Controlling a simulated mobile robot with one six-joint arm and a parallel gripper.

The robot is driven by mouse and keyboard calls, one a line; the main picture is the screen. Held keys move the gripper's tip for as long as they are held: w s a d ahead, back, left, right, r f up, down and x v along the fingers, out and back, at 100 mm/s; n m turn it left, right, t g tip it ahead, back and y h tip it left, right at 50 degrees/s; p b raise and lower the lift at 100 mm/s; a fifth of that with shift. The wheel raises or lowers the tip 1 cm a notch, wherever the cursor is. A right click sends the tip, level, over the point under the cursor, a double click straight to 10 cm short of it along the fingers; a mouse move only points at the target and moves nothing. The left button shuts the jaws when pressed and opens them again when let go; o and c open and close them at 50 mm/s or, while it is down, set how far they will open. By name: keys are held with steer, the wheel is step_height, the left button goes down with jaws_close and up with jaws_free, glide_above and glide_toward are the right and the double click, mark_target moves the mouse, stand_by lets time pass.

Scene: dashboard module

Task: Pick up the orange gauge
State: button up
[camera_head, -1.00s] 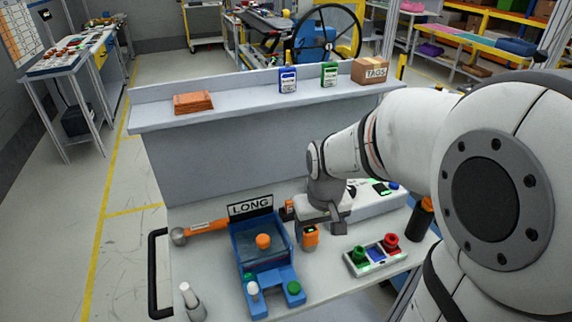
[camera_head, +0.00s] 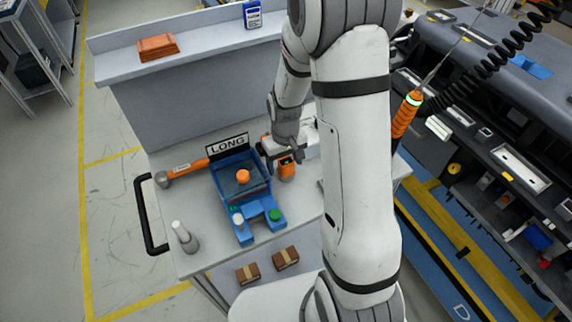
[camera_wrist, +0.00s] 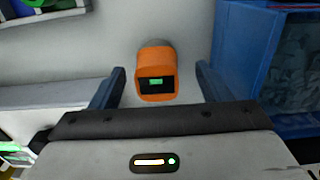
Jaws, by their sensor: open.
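The orange gauge (camera_head: 287,169) stands on the cart top, just right of the blue LONG fixture. In the wrist view the gauge (camera_wrist: 157,72) shows its dark face with a small green display. My gripper (camera_wrist: 157,88) is open, with one finger on each side of the gauge and visible gaps between. In the head view my gripper (camera_head: 284,156) is at the gauge and partly hides it. The gauge is not held.
The blue fixture (camera_head: 228,172) with an orange knob is close on the gauge's left. A grey shelf (camera_head: 190,50) rises behind. My arm hides the cart's right part.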

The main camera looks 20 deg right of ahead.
mark_target(286, 169)
steer(key=shift+w+d+f+p, duration=0.15)
steer(key=shift+f+p, duration=0.15)
steer(key=shift+f, duration=1.45)
steer(key=c, duration=1.1)
